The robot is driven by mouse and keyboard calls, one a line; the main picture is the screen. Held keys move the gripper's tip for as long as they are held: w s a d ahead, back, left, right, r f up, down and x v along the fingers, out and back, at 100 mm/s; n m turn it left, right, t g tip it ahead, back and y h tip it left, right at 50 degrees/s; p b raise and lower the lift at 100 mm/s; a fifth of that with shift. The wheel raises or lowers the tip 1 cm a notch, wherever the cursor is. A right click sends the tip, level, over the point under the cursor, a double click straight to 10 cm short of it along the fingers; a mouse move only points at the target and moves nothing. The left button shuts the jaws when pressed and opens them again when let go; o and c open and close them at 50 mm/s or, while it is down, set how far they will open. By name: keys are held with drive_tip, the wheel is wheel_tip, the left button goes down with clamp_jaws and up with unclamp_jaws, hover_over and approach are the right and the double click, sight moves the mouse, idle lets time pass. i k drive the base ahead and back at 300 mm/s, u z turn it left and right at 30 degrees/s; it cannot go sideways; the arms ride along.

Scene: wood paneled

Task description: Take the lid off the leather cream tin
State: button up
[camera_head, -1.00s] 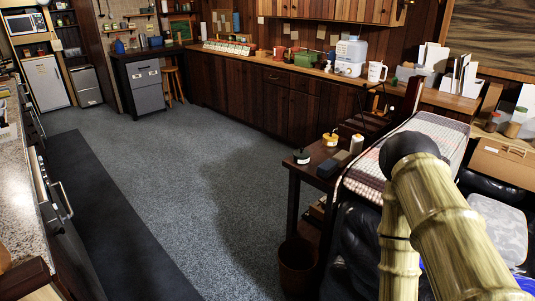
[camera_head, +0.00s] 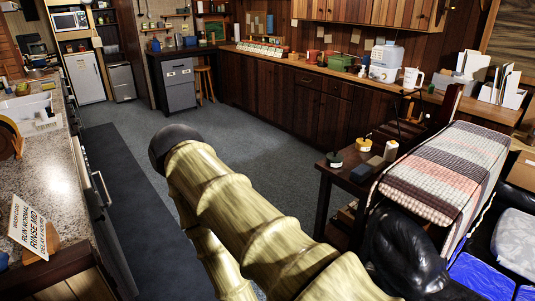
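A small dark wooden side table (camera_head: 325,204) stands right of centre. A small round dark tin with a pale label (camera_head: 335,159) sits near its left front edge. A small yellow tin or pot with a dark top (camera_head: 364,144) sits behind it to the right. Both are too small to read, so I cannot tell which is the leather cream tin or make out a lid seam. My bamboo-patterned arm crosses the lower middle, its dark joint at the upper left end. My gripper is out of view.
A blue-grey block (camera_head: 361,173) and a white bottle (camera_head: 391,150) share the side table. A plaid blanket (camera_head: 450,170) covers furniture beside it. A speckled counter (camera_head: 40,180) with a sign card (camera_head: 34,229) runs along the left. The grey carpet (camera_head: 262,147) beyond my arm is clear.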

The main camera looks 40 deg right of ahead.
sight(334, 156)
drive_tip(key=u, duration=0.35)
drive_tip(key=k, duration=0.85)
drive_tip(key=z, duration=1.45)
drive_tip(key=i, duration=0.45)
drive_tip(key=z, duration=0.05)
